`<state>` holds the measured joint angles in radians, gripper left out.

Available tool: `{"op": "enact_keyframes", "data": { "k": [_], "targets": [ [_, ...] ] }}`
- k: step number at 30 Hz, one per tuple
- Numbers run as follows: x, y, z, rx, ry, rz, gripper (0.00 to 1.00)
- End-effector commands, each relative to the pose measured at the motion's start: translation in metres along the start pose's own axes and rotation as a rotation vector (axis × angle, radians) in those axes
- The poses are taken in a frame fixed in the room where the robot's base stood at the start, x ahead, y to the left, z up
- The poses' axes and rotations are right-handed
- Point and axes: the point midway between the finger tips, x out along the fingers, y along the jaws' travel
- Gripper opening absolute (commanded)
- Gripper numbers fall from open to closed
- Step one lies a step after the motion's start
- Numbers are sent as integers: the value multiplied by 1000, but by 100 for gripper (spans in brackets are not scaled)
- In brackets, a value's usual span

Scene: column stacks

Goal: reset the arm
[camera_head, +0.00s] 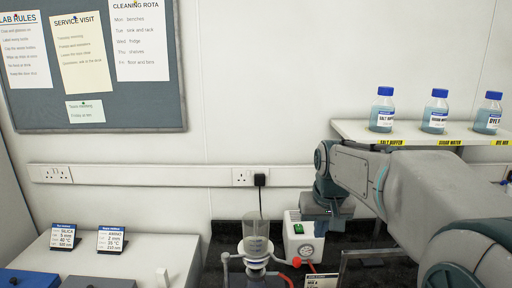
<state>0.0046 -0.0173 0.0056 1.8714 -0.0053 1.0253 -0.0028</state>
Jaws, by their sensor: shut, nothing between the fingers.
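My arm reaches in from the lower right, and its wrist bends down in front of the wall. My gripper (322,228) points down beside the white box, small and partly lost against the dark background. It is shut and empty. It hangs to the right of the clear column (256,240), apart from it.
A shelf (350,131) at the right holds three blue-capped bottles: salt buffer (382,110), another (435,112) and dye (488,114). My arm passes just below it. Two label cards (64,237) (111,239) stand at the left.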

Motion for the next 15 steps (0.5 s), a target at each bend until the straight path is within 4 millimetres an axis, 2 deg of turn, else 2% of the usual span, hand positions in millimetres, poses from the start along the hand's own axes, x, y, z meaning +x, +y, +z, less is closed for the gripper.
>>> {"op": "enact_keyframes", "data": {
  "k": [1,7,15],
  "targets": [
    [-2,0,20,0,8,0,0],
    [-3,0,88,0,32,0,0],
    [14,-1,175,0,62,0,0]
  ]
}}
